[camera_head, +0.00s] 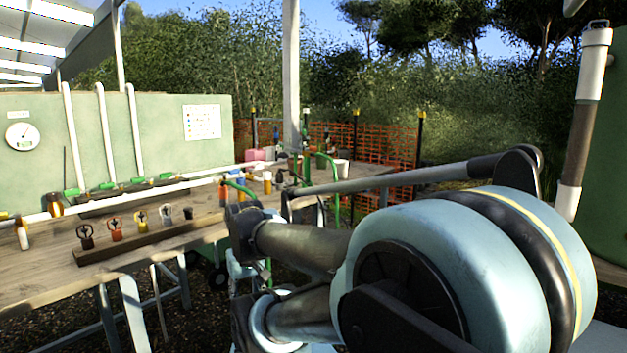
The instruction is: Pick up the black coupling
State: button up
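Several small holders with ring-like tops stand in a row on a dark wooden strip (150,242) on the table at the left. A small black piece (188,213) stands at the right end of this row, and a dark brown-black one (86,237) stands at its left end. Both are small in the head view, and I cannot tell for sure which is the black coupling. My arm fills the lower right of the view, its links reaching left toward the table's near edge. I cannot make out my gripper's fingers, and no gripper shows on either dark piece.
The wooden table (40,282) also carries a long white pipe (140,190) with green fittings. Orange and white bottles (267,182) and pots stand farther back. A pale green panel (190,160) and a white post (291,80) rise behind. Bare wood lies in front of the strip.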

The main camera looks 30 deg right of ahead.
aim_at(280, 175)
jog(key=z, duration=0.6)
jog(key=k, duration=1.3)
jog(key=z, duration=0.25)
jog(key=i, duration=1.7)
jog(key=u, duration=0.4)
